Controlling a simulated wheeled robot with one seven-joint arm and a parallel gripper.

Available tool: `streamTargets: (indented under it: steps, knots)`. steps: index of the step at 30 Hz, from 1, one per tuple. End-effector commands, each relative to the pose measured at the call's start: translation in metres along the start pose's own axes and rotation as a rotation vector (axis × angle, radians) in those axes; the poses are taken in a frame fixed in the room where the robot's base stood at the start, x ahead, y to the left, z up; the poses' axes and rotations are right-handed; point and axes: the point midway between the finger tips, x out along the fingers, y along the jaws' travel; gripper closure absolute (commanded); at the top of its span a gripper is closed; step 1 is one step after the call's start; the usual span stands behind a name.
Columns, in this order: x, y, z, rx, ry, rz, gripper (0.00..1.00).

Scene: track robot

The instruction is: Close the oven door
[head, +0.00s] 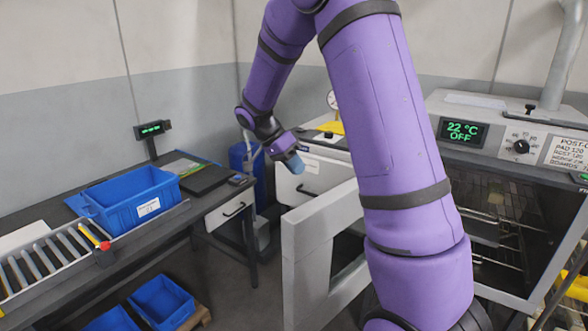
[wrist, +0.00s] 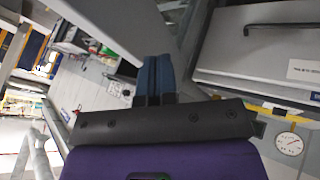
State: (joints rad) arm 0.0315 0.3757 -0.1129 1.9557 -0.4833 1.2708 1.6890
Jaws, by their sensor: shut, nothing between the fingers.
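The oven (head: 485,165) stands at the right in the head view, its display reading 22 °C OFF. Its pale grey door (head: 302,262), with a dark window, stands wide open, and the wire racks inside the oven show. My arm hides part of the door and of the opening. My gripper (head: 293,164) is shut and empty, beyond and above the door's top left corner, apart from it in the head view. In the wrist view its blue fingers (wrist: 157,78) are together, beside a grey panel (wrist: 105,25) that I cannot surely identify.
A workbench at the left carries a blue crate (head: 135,196) and a roller track (head: 50,262). A pale cabinet with a black handle (head: 307,188) stands behind my gripper. Bare floor (head: 245,290) lies between bench and door.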

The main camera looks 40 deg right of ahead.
Motion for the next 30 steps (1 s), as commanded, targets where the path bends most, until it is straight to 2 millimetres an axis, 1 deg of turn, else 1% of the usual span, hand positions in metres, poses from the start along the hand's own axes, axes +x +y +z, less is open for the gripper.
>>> streamTargets:
  steps: [1,12,16,21,30]
  knots:
    - [0.01,0.001,0.0,0.0,-0.001,0.005,1.0]
    - [0.078,0.001,0.0,-0.001,-0.002,0.003,1.0]
    - [0.085,0.019,0.0,-0.001,-0.001,0.0,1.0]
    - [0.092,0.032,0.0,-0.001,-0.001,0.0,1.0]
    - [0.094,0.036,0.0,-0.001,0.0,-0.001,1.0]
